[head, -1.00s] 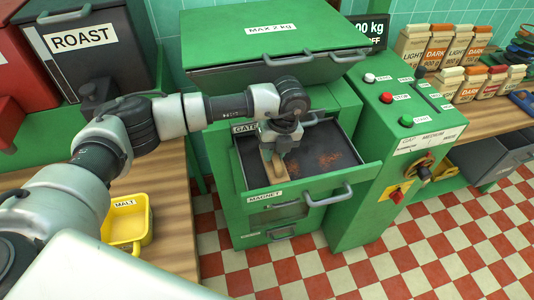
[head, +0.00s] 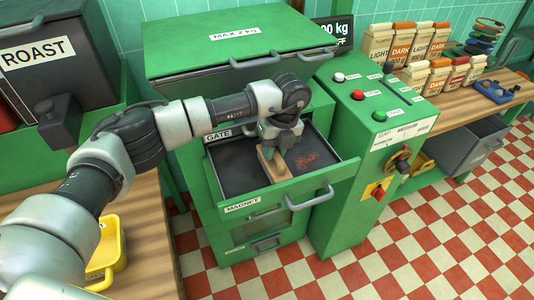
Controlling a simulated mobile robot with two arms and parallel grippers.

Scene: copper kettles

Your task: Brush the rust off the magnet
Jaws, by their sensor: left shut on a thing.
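The magnet drawer (head: 335,172), labelled MAGNET, is pulled out of the green machine. Its inside is a dark flat plate (head: 235,168) with a patch of orange-brown rust (head: 308,160) on the right of the middle. My left gripper (head: 274,148) reaches in from the left over the drawer. It is shut on a brush with a light wooden body (head: 272,166), which is low over the plate, left of the rust. I cannot tell whether the bristles touch the plate. The gripper and arm hide part of the plate behind them. My right gripper is not in view.
The green hopper lid (head: 230,45) is above the drawer. A control panel (head: 375,100) with buttons and a knob stands close on the right. A yellow malt tray (head: 112,255) is on the wooden counter at left. Several coffee bags (head: 405,45) stand at the back right.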

